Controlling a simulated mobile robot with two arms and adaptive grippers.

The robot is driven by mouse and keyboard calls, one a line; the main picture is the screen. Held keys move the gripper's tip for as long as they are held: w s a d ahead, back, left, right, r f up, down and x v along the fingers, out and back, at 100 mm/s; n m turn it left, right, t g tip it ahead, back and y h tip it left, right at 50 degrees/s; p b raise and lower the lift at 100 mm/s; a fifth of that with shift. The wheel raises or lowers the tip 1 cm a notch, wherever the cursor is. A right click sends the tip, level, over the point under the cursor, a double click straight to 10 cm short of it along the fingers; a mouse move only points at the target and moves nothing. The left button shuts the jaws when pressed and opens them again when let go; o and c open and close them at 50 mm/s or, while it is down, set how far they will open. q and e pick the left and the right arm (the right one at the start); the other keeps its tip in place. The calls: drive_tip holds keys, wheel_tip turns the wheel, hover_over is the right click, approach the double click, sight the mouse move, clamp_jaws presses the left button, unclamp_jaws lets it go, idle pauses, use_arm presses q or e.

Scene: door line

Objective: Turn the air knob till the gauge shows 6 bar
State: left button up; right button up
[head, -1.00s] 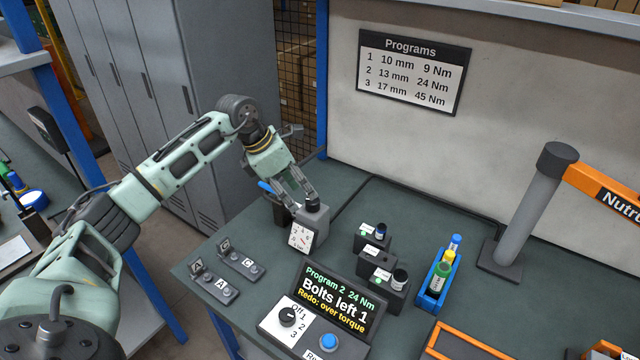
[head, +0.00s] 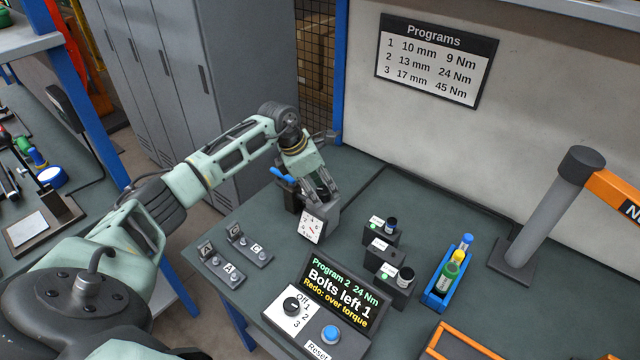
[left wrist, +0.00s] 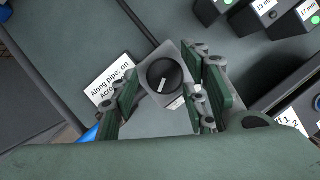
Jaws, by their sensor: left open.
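The air knob (left wrist: 165,76) is round and black with a white pointer line, on top of a grey regulator block (left wrist: 184,116). The gauge (head: 311,228) is a white dial with a red needle on the block's front; its reading is too small to tell. My left gripper (head: 321,193) points down over the block and hides the knob in the head view. In the left wrist view its open green-padded fingers (left wrist: 158,92) stand on either side of the knob; I cannot tell whether they touch it. My right gripper is not in view.
A blue valve lever (head: 283,175) stands close left of the block. Several dark socket holders (head: 383,252) are to the right. The program display (head: 342,288) and its dial stand in front. Switch strips A (head: 222,270) and C (head: 250,249) lie front left.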

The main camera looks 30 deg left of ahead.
use_arm(q)
drive_tip(key=shift+r, duration=0.15)
drive_tip(key=c, duration=1)
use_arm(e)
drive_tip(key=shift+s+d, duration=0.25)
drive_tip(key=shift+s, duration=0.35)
